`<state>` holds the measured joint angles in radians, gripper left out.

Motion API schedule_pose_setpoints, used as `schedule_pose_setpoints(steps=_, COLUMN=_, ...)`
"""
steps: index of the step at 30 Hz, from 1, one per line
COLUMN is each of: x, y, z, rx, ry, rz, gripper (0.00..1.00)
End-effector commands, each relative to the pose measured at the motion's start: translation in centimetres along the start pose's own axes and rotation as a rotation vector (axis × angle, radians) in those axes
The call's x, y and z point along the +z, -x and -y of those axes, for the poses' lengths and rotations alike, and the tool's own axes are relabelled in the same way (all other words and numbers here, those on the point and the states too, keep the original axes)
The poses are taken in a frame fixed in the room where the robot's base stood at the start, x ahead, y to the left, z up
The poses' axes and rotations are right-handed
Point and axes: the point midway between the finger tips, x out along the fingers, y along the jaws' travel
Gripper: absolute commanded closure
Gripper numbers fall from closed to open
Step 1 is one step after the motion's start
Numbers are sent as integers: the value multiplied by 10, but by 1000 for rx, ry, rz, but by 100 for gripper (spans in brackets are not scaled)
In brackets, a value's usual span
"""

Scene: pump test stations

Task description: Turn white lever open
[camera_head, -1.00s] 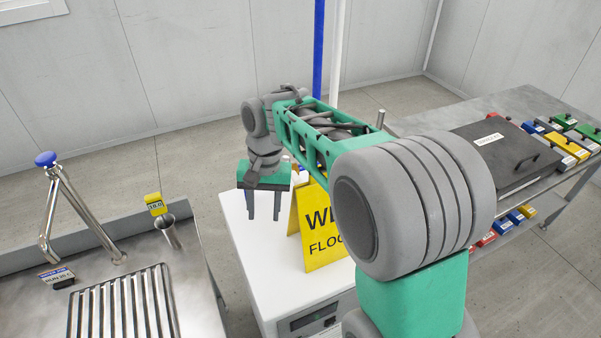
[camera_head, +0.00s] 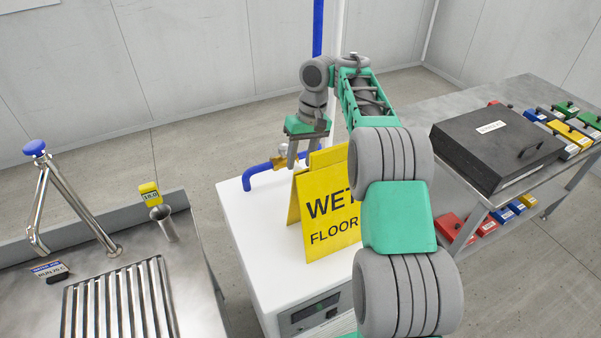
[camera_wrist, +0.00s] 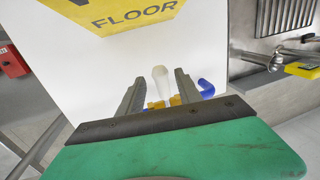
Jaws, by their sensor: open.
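The white lever (camera_wrist: 161,82) shows in the wrist view as a pale rounded handle, seen between my two fingertips. Brass valve parts (camera_wrist: 160,104) and a blue pipe end (camera_wrist: 206,88) sit close to it. My gripper (camera_wrist: 160,76) is open and points down at the lever, with a finger to each side in the picture. I cannot tell whether the fingers are at the lever's height. In the head view my gripper (camera_head: 297,163) is above the white cabinet (camera_head: 243,222), beside the brass valve (camera_head: 279,160) on the blue pipe (camera_head: 256,174). My fingers largely hide the lever there.
A yellow wet floor sign (camera_head: 331,222) stands on the cabinet just in front of the valve. A steel sink bench (camera_head: 195,290) is at left. A side table (camera_head: 460,205) with a dark lidded case (camera_head: 497,150) is at right.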

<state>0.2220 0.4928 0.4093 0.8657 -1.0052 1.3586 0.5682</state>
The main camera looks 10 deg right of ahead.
Motion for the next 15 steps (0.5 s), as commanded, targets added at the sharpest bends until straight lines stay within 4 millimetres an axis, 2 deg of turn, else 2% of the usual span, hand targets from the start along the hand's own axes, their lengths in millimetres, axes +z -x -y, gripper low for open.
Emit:
schedule_pose_setpoints(steps=1, x=0, y=-13, z=-1, rx=1, ry=1, rz=-2, gripper=59)
schedule_pose_setpoints(steps=3, x=0, y=-18, z=0, rx=1, ry=0, rz=-2, gripper=59)
schedule_pose_setpoints(steps=12, x=0, y=-19, z=1, rx=1, ry=-1, rz=-2, gripper=59)
schedule_pose_setpoints(steps=15, x=0, y=-19, z=1, rx=1, ry=-1, rz=-2, gripper=67)
